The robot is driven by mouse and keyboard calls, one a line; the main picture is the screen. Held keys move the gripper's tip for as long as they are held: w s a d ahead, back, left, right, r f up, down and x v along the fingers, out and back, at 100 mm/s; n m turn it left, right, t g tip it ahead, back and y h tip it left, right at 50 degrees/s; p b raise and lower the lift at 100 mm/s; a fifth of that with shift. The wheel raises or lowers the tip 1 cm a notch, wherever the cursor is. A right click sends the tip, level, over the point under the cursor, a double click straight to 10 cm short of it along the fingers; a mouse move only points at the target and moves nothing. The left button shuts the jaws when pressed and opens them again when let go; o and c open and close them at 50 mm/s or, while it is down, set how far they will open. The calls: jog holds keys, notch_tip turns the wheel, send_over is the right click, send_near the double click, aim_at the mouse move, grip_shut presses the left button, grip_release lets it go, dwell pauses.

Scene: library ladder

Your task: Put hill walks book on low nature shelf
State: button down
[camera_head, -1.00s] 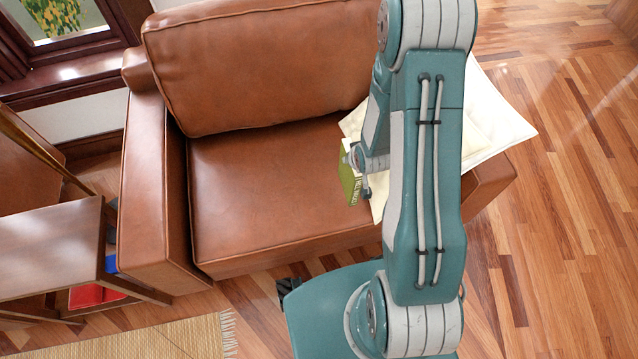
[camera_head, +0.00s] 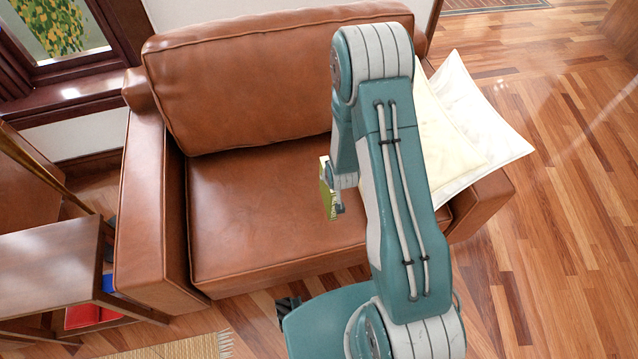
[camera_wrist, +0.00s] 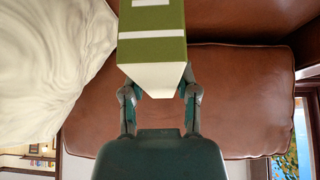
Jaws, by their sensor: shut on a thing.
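A green book with pale bands (camera_wrist: 152,48) is held in my gripper (camera_wrist: 160,92), which is shut on it from both sides. In the head view the green book (camera_head: 327,190) shows beside my gripper (camera_head: 340,203), above the seat of the brown leather armchair (camera_head: 260,215). Part of the book is hidden by my arm. Its title is too small to read surely. A low wooden shelf unit (camera_head: 50,262) stands at the left, with a red thing (camera_head: 84,316) and a blue thing (camera_head: 108,283) low in it. I cannot tell which shelf is the nature one.
Cream and white cushions (camera_head: 478,118) lie at the armchair's right side. The armchair's left arm (camera_head: 140,210) stands between the book and the shelf unit. A woven rug (camera_head: 180,348) lies at the bottom left. Wooden floor (camera_head: 560,210) is clear at the right.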

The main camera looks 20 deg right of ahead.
notch_tip(320, 180, down, 7)
jog(key=w+a, duration=0.2)
jog(key=shift+w+a, duration=0.2)
jog(key=shift+a, duration=0.15)
jog(key=shift+f, duration=0.1)
jog(key=shift+c, duration=1.8)
grip_release()
